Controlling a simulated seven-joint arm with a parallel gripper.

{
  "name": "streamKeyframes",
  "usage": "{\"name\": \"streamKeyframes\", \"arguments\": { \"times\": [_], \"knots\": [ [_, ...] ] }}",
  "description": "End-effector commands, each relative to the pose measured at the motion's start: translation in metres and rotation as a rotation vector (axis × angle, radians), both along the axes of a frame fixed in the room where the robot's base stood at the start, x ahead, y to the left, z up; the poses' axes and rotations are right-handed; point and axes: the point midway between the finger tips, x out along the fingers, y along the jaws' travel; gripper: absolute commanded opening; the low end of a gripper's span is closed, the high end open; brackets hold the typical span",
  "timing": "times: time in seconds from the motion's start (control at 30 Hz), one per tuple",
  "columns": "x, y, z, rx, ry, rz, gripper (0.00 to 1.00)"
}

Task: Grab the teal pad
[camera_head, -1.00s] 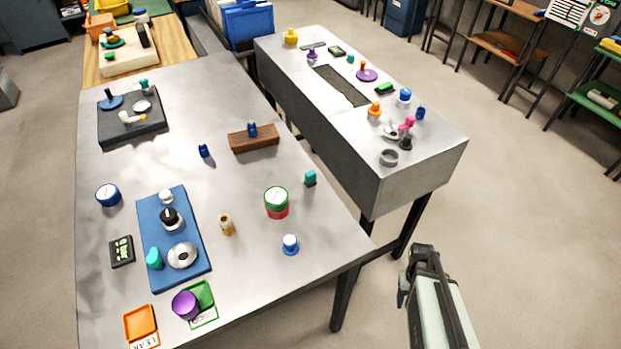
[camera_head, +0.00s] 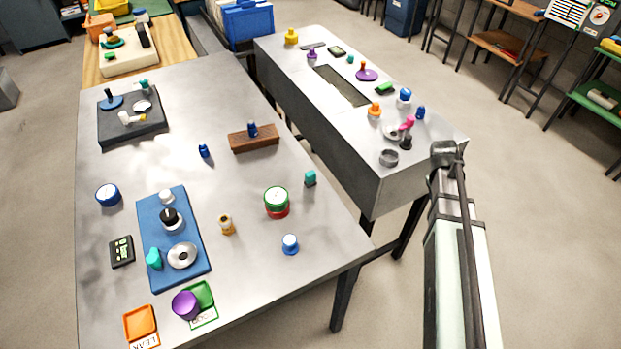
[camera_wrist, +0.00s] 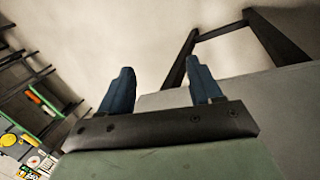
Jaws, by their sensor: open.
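A small upright teal block (camera_head: 310,178) stands near the right edge of the left metal table. Other teal things are a rounded piece (camera_head: 154,258) on the blue mat, a piece (camera_head: 144,86) by the dark tray, and a tiny one (camera_head: 350,60) on the right bench. I cannot tell for sure which is the pad. My gripper (camera_wrist: 160,88) is open in the wrist view, with nothing between its two dark blue fingers. In the head view my arm rises at the right, its end by the right bench's near corner, away from the teal block; the fingers are not clear there.
The left metal table (camera_head: 240,90) holds a blue mat (camera_head: 196,272), a brown wooden block (camera_head: 254,138), a green-and-red round container (camera_head: 277,201) and a blue-capped piece (camera_head: 290,244). The right bench (camera_head: 440,135) has a dark slot and several small parts. A gap separates both.

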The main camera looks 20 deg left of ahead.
Motion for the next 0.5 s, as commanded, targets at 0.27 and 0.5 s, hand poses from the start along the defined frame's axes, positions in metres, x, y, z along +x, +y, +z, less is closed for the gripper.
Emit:
{"name": "streamKeyframes", "arguments": {
  "times": [0.27, 0.5],
  "knots": [
    [0.044, 0.000, 0.085, -0.050, -0.094, 0.056, 0.64],
    [0.067, 0.016, 0.158, -0.070, -0.165, 0.092, 0.64]
  ]
}}
